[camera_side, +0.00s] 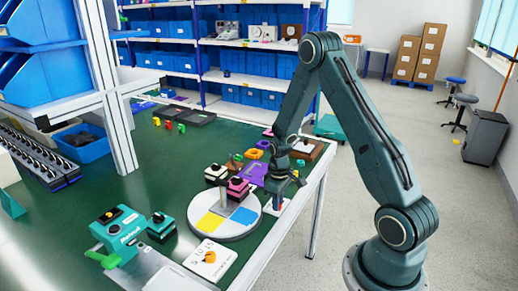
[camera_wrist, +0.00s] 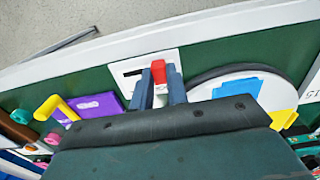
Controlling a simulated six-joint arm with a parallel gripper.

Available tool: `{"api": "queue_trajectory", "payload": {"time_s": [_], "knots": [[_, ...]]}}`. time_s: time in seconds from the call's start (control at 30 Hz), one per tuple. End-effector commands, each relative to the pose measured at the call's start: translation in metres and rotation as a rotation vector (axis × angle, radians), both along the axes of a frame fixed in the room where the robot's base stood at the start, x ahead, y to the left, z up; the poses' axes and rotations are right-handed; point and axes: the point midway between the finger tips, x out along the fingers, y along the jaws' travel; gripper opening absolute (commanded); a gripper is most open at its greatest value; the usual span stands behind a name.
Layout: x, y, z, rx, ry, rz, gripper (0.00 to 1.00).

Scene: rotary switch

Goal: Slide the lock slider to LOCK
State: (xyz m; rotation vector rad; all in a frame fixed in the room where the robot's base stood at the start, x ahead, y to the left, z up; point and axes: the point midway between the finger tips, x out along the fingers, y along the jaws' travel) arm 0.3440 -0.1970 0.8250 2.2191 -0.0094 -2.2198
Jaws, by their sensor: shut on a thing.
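The lock slider is a red block (camera_wrist: 159,72) on a white plate (camera_wrist: 135,62) near the table edge, in the upper middle of the wrist view. A dark slot shows in the plate to the left of the red block. My gripper (camera_wrist: 161,80) has its two blue-grey fingers on either side of the red block and is shut on it. In the side view my gripper (camera_side: 279,188) points down over the white plate (camera_side: 286,204), which it partly hides. No LOCK marking is readable, so I cannot tell which end of the slot is which.
A round white turntable (camera_side: 222,238) with yellow and blue patches stands close beside the plate. A purple part (camera_wrist: 97,104) and a yellow hooked part (camera_wrist: 52,108) lie on the other side. A teal device (camera_side: 122,232) stands further along the green table.

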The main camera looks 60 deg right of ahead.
Motion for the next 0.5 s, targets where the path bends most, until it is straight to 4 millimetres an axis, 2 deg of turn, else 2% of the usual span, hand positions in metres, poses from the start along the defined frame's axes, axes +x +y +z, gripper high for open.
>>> {"api": "queue_trajectory", "payload": {"time_s": [0.23, 0.27, 0.37, 0.5], "knots": [[0.0005, 0.0053, -0.0003, 0.012, -0.001, 0.006, 0.0], [0.0004, 0.0055, -0.0003, 0.013, -0.001, 0.006, 0.19], [0.0002, 0.0051, -0.0004, 0.012, 0.0, 0.006, 0.38], [0.0002, 0.0041, -0.0003, 0.01, 0.0, 0.004, 0.38]]}}
